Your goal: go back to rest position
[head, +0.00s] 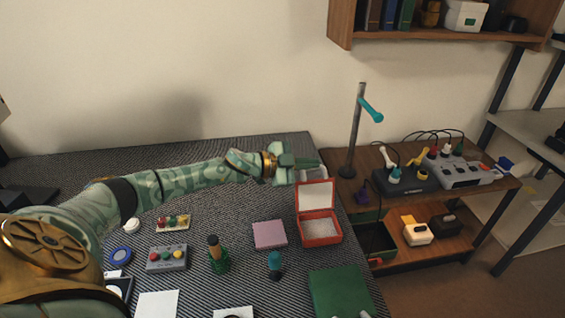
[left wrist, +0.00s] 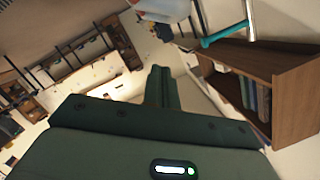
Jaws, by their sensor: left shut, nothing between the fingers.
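My left arm reaches in from the left across the table in the head view. My left gripper (head: 308,162) is shut and empty, in the air above the table's far right edge, behind the open red box. In the left wrist view its closed fingers (left wrist: 158,88) meet with nothing between them.
The dark woven table (head: 215,275) holds a red box (head: 319,232) with its lid up, a pink pad (head: 269,235), a green mat (head: 338,292) and a button box (head: 167,257).

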